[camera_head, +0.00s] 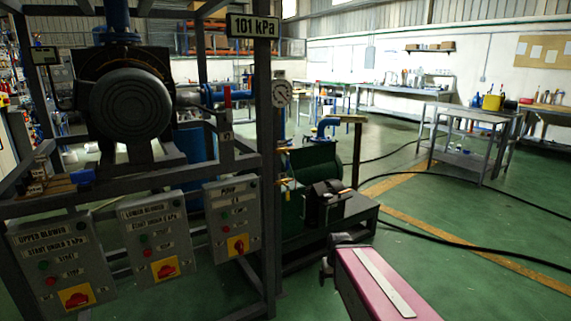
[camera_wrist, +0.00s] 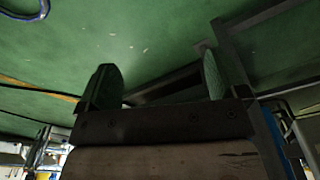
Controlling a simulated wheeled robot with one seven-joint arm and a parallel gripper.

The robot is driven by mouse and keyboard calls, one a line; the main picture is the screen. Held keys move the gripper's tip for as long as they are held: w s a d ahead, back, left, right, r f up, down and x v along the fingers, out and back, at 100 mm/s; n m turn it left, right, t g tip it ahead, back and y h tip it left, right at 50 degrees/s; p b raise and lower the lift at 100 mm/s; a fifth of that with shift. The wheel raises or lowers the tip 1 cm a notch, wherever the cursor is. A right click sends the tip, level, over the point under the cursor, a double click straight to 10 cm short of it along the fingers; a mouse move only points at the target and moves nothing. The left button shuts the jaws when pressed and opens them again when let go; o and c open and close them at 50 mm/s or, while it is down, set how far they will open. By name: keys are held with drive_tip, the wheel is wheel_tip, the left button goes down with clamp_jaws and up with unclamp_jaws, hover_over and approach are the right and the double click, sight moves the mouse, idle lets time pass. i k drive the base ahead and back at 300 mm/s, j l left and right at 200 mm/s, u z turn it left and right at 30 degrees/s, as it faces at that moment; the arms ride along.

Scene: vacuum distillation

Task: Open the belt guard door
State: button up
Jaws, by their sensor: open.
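In the head view a green pump unit (camera_head: 313,168) stands on a dark base (camera_head: 345,222) right of the grey frame. A black box-like cover (camera_head: 327,203) sits at its front; it may be the belt guard, but I cannot make out its door or whether that is open or shut. In the wrist view my gripper (camera_wrist: 158,68) is open, with two greenish finger pads wide apart and nothing between them. Dark frame bars and green floor lie beyond the fingers. My pink arm reaches in from the lower right of the head view; I cannot make out the fingers there.
A grey frame post (camera_head: 265,180) carries a "101 kPa" display (camera_head: 254,26) and a gauge (camera_head: 281,94). Control boxes, including the pump's (camera_head: 232,218), hang at the left below a large blower (camera_head: 128,100). Black hoses (camera_head: 470,248) cross the floor at right. A metal table (camera_head: 468,117) stands behind.

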sight(294, 211)
drive_tip(key=i+l, duration=0.3)
drive_tip(key=i, duration=0.15)
drive_tip(key=i+l+z, duration=0.1)
drive_tip(key=i+l, duration=0.15)
drive_tip(key=i, duration=0.2)
